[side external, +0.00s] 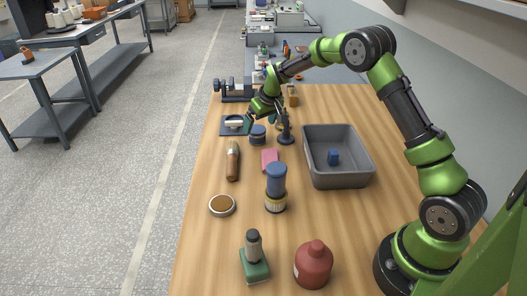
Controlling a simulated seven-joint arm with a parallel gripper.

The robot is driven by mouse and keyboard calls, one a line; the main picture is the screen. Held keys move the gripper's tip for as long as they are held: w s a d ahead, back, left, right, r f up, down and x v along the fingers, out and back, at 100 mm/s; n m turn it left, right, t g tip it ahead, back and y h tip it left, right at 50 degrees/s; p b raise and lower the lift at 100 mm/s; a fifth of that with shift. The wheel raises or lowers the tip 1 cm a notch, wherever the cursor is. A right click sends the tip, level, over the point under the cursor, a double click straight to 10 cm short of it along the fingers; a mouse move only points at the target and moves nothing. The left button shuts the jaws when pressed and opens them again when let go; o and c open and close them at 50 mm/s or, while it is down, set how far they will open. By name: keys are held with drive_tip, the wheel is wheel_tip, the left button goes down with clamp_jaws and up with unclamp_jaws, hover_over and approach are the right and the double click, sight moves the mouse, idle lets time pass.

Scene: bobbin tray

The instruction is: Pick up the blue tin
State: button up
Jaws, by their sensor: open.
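The grey tray (366,170) holds a blue block (334,157).

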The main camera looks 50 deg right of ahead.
sight(257, 129)
drive_tip(key=x, duration=0.5)
drive_tip(key=shift+w+d+r, duration=0.1)
drive_tip(key=shift+w+d, duration=0.05)
drive_tip(key=c, duration=1.1)
drive_tip(key=shift+c, duration=0.4)
drive_tip(key=shift+r, duration=0.15)
